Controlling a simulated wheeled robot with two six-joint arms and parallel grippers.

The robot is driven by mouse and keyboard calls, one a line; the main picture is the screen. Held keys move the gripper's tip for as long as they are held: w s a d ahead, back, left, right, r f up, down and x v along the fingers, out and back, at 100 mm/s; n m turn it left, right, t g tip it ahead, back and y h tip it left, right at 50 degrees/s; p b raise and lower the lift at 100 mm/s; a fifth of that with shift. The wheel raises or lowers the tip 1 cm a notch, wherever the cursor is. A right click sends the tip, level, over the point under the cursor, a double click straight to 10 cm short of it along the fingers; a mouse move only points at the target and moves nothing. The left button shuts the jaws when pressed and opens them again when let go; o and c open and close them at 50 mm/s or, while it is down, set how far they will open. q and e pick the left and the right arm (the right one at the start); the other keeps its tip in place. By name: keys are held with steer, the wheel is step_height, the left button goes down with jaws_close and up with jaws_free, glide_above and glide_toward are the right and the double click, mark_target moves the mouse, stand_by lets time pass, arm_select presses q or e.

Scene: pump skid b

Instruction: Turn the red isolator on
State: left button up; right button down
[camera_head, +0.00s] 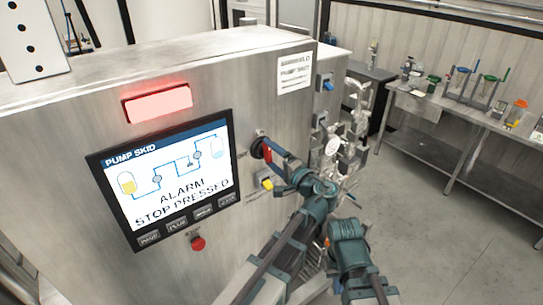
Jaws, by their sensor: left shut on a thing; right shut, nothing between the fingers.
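The red isolator (267,155) is a red handle on a dark round base, on the steel cabinet face just right of the screen. My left gripper (270,149) reaches it from the right and is shut on the red handle. The fingers cover part of the handle, so I cannot tell its exact angle. A partly cut-off label, possibly "OFF", shows left of the base. My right arm stands at lower right, away from the isolator. Its gripper (352,199) is small and partly hidden, shut and empty.
The screen (168,178) reads "ALARM STOP PRESSED". A red lamp (157,103) glows above it. A red button (198,243) sits below, and a yellow switch (266,184) is close under the isolator. Pipework (335,150) stands right of the cabinet. A bench (440,125) stands behind open floor.

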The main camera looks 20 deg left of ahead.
arm_select(q)
steer(key=shift+m, duration=0.7)
steer(key=o, duration=1)
steer(key=shift+w+a, duration=0.1)
